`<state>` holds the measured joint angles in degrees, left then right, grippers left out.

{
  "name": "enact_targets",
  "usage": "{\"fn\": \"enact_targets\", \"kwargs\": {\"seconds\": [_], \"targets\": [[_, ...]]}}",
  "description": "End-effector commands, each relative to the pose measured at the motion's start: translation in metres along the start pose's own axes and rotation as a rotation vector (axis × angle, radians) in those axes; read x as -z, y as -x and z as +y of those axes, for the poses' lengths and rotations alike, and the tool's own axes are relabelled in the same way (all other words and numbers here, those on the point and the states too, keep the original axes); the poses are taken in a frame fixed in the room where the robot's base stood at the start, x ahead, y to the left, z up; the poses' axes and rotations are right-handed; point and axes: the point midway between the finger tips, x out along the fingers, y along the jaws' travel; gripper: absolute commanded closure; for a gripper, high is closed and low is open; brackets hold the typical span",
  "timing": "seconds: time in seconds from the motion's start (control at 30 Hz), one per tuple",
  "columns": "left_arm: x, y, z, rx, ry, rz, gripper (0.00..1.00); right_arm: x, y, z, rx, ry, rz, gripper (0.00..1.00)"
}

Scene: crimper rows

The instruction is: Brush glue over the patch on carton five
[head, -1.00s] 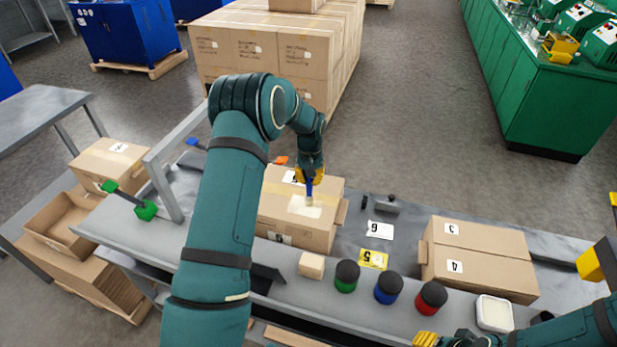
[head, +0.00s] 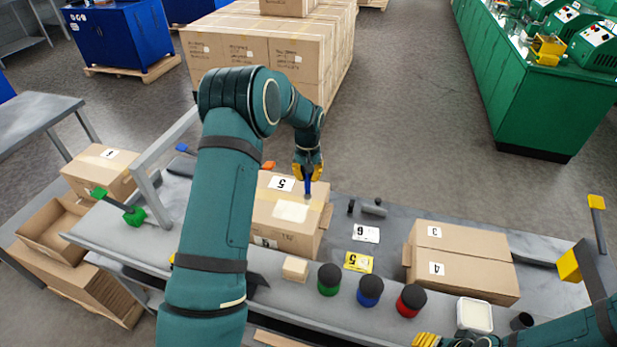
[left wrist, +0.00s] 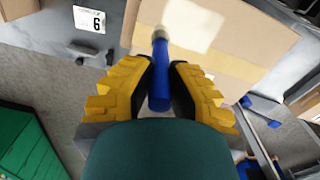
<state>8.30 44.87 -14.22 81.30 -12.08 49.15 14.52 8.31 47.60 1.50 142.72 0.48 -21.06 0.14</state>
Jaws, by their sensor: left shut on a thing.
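Carton five (head: 262,212) stands on the grey bench with a "5" label and a pale patch (head: 291,211) on its top. My left gripper (head: 308,174) is shut on a blue brush (head: 308,188), which points down over the carton's far right part, beside the patch. In the left wrist view the blue brush (left wrist: 158,92) sits between the yellow fingers, its tip near the patch (left wrist: 188,22). I cannot tell whether the tip touches the carton. My right gripper (head: 427,340) shows only partly at the bottom edge, and its opening is unclear.
Green, blue and red jars (head: 370,290) with black lids line the bench front by a small tan block (head: 295,268). A yellow "5" card (head: 357,262) and white "6" card (head: 366,234) lie nearby. Cartons three and four (head: 460,262) stand right, near a white tub (head: 475,316).

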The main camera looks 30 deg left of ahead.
Motion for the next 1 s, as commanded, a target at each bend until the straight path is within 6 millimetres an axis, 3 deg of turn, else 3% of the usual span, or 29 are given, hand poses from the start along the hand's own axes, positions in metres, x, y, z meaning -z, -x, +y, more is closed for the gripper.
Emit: {"fn": "enact_targets", "kwargs": {"seconds": [0.33, 1.0], "targets": [[-0.002, 0.03, -0.003, 0.0, 0.0, 0.001, 1.0, 0.002, 0.019, -0.006, 0.003, 0.0, -0.001, 0.53], [-0.002, 0.031, -0.003, 0.0, 0.0, 0.001, 1.0, 0.002, 0.019, -0.006, 0.004, -0.001, 0.0, 0.53]]}}
